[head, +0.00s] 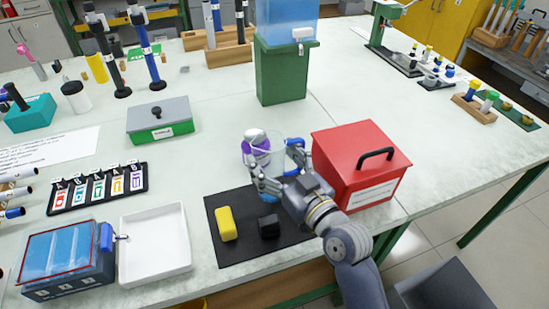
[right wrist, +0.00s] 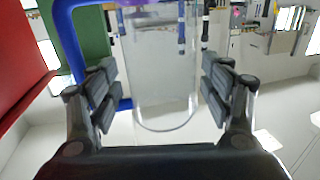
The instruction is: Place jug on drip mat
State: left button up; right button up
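The clear jug (head: 276,149) with a blue handle (head: 296,157) stands between the fingers of my right gripper (head: 277,167) in the head view. The blue handle (right wrist: 70,40) loops past the left finger. The jug's underside is partly hidden by the gripper. A black mat (head: 233,257) lies at the front of the table, left of the gripper. My left gripper is not in view.
A yellow block (head: 226,224) and a black block (head: 269,226) lie on the black mat. A red box (head: 345,165) stands close to the right of the gripper. A purple-and-white item (head: 256,142) shows beside the jug. A white tray (head: 155,245) lies left of the mat.

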jog(key=shift+s+d+r, duration=0.1)
jog(key=shift+s+d, duration=0.15)
jog(key=shift+s, duration=0.2)
jog(key=v, duration=1.1)
jog(key=shift+p, duration=0.3)
